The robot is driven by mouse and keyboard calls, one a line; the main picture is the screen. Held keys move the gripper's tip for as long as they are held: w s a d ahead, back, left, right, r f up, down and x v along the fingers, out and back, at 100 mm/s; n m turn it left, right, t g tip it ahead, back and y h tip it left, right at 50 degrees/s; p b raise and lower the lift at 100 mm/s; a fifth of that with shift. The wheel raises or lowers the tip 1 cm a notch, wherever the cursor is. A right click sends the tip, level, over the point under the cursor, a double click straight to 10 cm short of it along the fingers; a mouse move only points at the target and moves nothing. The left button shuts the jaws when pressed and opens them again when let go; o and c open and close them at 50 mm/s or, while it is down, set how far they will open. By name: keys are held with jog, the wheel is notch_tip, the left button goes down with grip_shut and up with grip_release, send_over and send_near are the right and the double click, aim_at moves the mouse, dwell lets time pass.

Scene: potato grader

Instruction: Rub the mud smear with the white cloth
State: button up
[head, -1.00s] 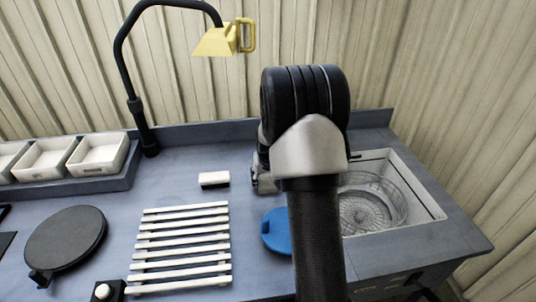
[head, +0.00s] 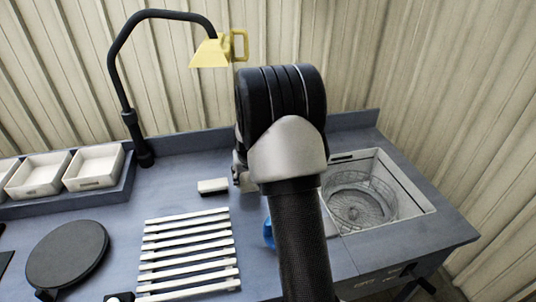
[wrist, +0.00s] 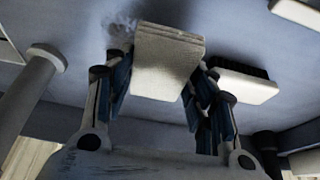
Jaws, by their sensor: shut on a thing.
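A folded white cloth (wrist: 168,62) is between the fingers of my gripper (wrist: 163,78) in the wrist view. The gripper is shut on it, and the cloth lies close to the blue-grey worktop; I cannot tell whether it touches. A faint greyish smudge (wrist: 120,27), perhaps the mud smear, shows on the worktop just beyond the cloth's upper left corner. In the head view, my arm hides the cloth, the smear and most of the gripper (head: 240,178).
A white block with dark bristles (head: 213,186) lies close beside the gripper; it also shows in the wrist view (wrist: 242,82). A white slatted rack (head: 187,250) lies in front. A basin (head: 420,207) is at right, a blue object (head: 268,233) is partly hidden, and a lamp (head: 118,80) stands behind.

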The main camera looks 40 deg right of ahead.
aim_at(247, 174)
jog(key=shift+r+p, duration=1.15)
jog(key=shift+r, duration=0.85)
